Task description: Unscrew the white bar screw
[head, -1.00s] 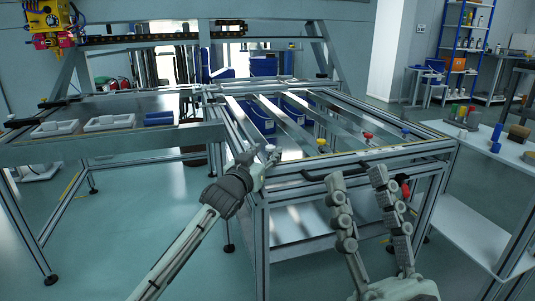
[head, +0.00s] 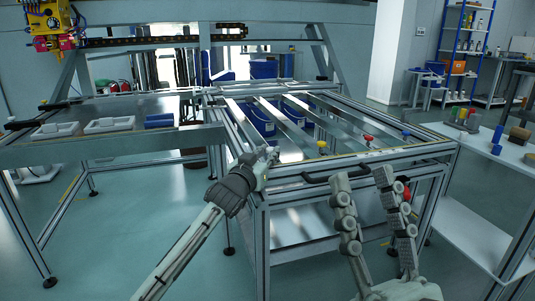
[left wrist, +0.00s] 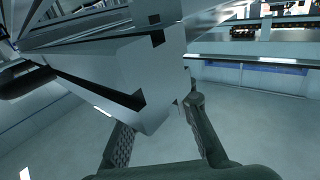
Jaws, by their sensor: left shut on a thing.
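My left gripper (head: 268,157) is at the front left corner of the panel fixture (head: 350,162), where the bars end. It is shut on the white bar screw, which its fingers mostly hide. In the left wrist view the fingers of my left gripper (left wrist: 160,115) stand on either side of a grey metal profile end (left wrist: 150,75), and the screw cannot be made out. My right gripper (head: 362,178) is open and empty, fingers pointing up, in front of the fixture's front rail.
A yellow screw (head: 322,147), a red screw (head: 368,139) and a blue screw (head: 405,134) sit along the front rail to the right. A black handle (head: 325,175) sticks out below them. A side table (head: 470,146) with small coloured parts stands at the right.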

